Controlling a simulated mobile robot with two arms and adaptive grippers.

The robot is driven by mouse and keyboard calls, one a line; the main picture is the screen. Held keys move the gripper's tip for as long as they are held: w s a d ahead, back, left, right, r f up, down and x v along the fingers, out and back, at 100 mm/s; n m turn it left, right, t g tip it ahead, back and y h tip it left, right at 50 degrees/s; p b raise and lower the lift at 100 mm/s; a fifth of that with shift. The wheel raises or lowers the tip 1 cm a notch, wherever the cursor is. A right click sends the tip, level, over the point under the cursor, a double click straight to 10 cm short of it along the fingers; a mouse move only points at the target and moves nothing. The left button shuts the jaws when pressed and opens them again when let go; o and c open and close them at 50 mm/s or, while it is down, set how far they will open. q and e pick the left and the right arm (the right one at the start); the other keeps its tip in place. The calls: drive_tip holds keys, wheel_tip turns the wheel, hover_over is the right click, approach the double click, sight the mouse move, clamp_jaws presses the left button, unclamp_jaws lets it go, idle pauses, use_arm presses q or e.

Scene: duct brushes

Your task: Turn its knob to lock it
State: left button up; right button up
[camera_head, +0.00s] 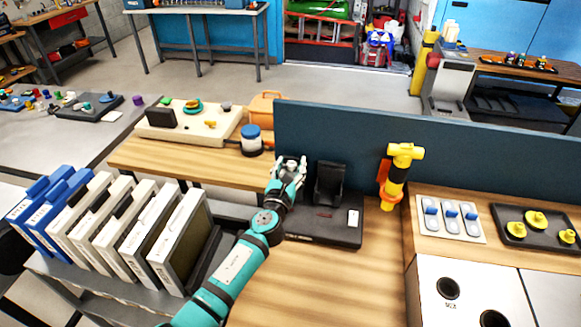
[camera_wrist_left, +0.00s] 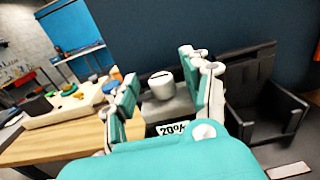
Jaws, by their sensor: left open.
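A white round knob (camera_wrist_left: 161,85) with a dark slot across its top stands on a grey block (camera_wrist_left: 172,108) in the left wrist view. A label reading "20%" (camera_wrist_left: 172,128) is on the block's near side. My left gripper (camera_wrist_left: 160,73) is open, with one teal finger on each side of the knob; I cannot tell whether they touch it. In the head view my left gripper (camera_head: 291,167) is over the back left of a black device (camera_head: 315,229), and hides the knob there. My right gripper is not in view.
A black upright cradle (camera_head: 329,184) stands just right of the gripper, and a dark blue panel (camera_head: 420,150) rises behind. A blue-lidded jar (camera_head: 251,140) is to the left. A yellow tool (camera_head: 397,175) hangs at right. Bare wood (camera_head: 310,285) lies in front.

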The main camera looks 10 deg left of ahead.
use_arm(q)
drive_tip(key=shift+c, duration=0.2)
clamp_jaws()
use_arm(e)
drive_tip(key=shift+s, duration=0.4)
